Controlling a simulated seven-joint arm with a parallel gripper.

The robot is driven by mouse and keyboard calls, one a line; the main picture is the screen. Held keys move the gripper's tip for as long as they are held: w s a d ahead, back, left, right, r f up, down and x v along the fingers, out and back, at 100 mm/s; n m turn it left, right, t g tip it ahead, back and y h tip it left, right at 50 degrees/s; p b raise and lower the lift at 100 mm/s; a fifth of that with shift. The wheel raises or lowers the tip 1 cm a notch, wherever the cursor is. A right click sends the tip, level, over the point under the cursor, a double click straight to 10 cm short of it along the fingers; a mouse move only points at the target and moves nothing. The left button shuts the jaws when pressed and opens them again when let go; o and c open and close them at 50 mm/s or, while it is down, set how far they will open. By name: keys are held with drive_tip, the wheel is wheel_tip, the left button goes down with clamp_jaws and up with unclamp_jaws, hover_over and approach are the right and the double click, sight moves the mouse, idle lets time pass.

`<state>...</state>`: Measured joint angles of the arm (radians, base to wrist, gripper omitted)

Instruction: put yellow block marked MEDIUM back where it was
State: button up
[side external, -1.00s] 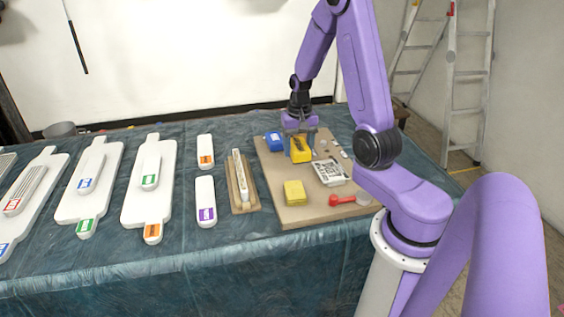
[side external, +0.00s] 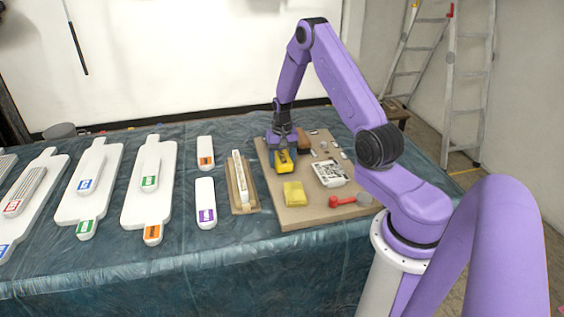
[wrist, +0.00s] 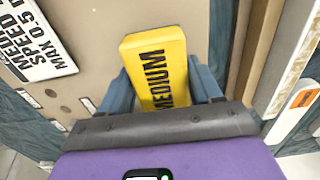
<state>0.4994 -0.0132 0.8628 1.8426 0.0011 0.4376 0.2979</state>
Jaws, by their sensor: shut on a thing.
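The yellow block marked MEDIUM (side external: 284,166) is between the fingers of my gripper (side external: 283,152), over the back left part of the tan board (side external: 320,212). The wrist view shows the block (wrist: 157,62) with its black lettering facing the camera, and a blue-grey finger of my gripper (wrist: 160,82) on either side. My gripper is shut on it. I cannot tell whether the block touches the board. A second yellow block (side external: 294,194) lies at the board's front left. My gripper hides most of the area behind the held block.
A brown block (side external: 303,140) sits just right of my gripper. A lettered white plate (side external: 330,173) and a red tool (side external: 341,201) lie on the board's right. A wooden tray with a pale bar (side external: 241,182) stands left of the board, then several white labelled pieces.

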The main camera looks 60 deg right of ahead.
drive_tip(key=shift+f, duration=0.65)
drive_tip(key=shift+f, duration=0.1)
drive_tip(key=o, duration=1)
